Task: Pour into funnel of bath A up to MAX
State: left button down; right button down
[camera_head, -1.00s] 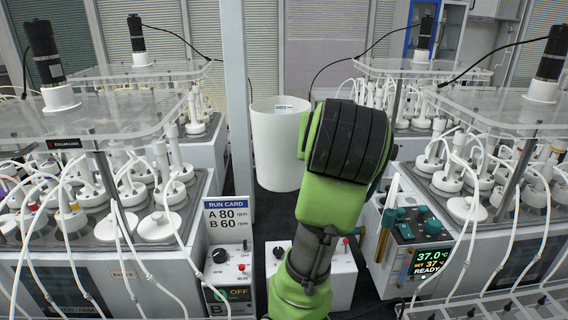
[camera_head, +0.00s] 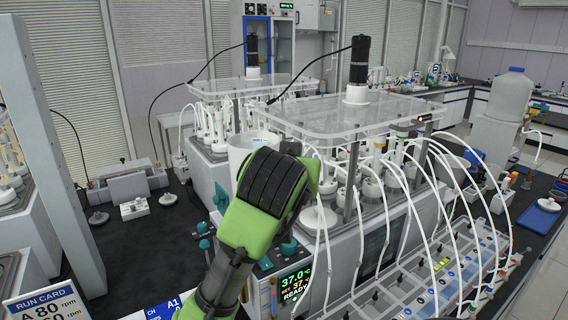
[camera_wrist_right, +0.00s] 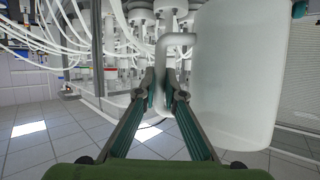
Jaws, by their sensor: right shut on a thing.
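My right gripper is shut on the handle (camera_wrist_right: 168,52) of a large white jug (camera_wrist_right: 240,75), seen in the right wrist view (camera_wrist_right: 166,88). The jug hangs upright beside the fingers. In the head view the jug (camera_head: 247,147) shows partly behind my black and green gripper, whose fingertips are hidden. It is in front of a bath unit (camera_head: 355,225) with a clear lid and a display (camera_head: 293,283) reading 37.0 °C, READY. I cannot make out a funnel, a MAX mark or the letter of this bath. The liquid level in the jug cannot be told. My left gripper is not in view.
A pale post (camera_head: 55,150) and a run card (camera_head: 48,305) are at the left. White tubes arch from the bath to a rack of bottles (camera_head: 440,270) at the right. A large water container (camera_head: 510,95) stands further right.

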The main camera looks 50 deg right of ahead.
jog(key=shift+w+r+p, duration=0.3)
jog(key=shift+r+p, duration=0.05)
jog(key=shift+p, duration=0.3)
jog(key=shift+w+d+f+n+g+y+p, duration=0.25)
jog(key=shift+w+n+g+y+p, duration=0.35)
jog(key=shift+p, duration=0.4)
jog(key=g+p, duration=0.1)
jog(key=y+p, duration=0.1)
jog(key=shift+w+d+f+n+g+p, duration=0.1)
jog(key=shift+w+d+n+g+p, duration=0.05)
jog(key=shift+w+n+g+p, duration=0.2)
